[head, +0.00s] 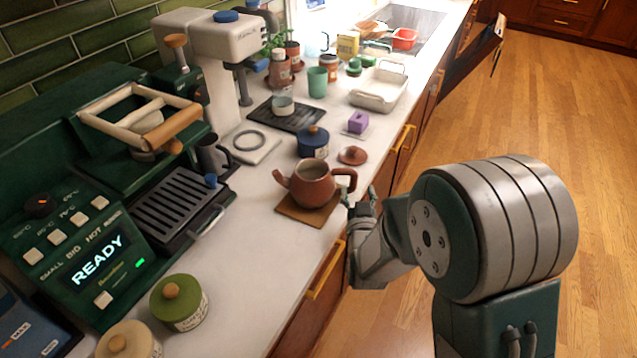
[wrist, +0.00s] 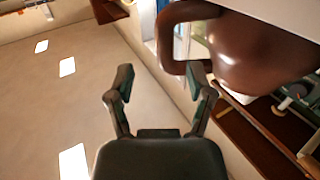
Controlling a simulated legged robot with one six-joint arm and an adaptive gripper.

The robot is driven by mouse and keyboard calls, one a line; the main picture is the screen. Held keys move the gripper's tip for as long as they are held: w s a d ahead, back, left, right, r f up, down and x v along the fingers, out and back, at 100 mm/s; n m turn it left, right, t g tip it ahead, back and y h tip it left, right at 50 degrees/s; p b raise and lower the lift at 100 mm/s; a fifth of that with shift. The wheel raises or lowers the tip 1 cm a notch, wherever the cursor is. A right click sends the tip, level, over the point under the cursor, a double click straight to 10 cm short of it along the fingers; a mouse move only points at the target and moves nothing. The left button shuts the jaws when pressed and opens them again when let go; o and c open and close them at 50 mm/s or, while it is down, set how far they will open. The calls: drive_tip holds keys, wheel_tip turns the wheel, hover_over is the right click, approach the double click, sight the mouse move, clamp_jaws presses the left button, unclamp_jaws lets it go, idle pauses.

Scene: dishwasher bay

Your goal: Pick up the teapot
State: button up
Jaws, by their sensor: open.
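The brown teapot (head: 306,189) stands upright on a square brown mat (head: 298,213) near the counter's front edge. Its top is open, its spout points left, and its handle points right. A reddish-brown lid (head: 352,155) lies on the counter just behind it. My gripper (head: 357,197) is at the counter's edge, right beside the handle. In the wrist view my gripper (wrist: 161,74) is open, with nothing between its fingers. There the teapot body (wrist: 262,50) fills the upper right, and the handle loop (wrist: 166,38) is just beyond the fingertips. Whether a finger touches the handle I cannot tell.
A blue lidded pot (head: 313,143) stands behind the teapot, and a purple block (head: 357,122) lies farther back. A coffee machine (head: 100,235) stands left. A green canister (head: 180,303) is at the front left. Counter between canister and mat is clear.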

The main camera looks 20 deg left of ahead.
sight(354, 182)
drive_tip(key=x, duration=0.4)
drive_tip(key=shift+w+a+f, duration=0.2)
drive_tip(key=shift+a, duration=0.2)
clamp_jaws()
drive_tip(key=shift+r, duration=0.15)
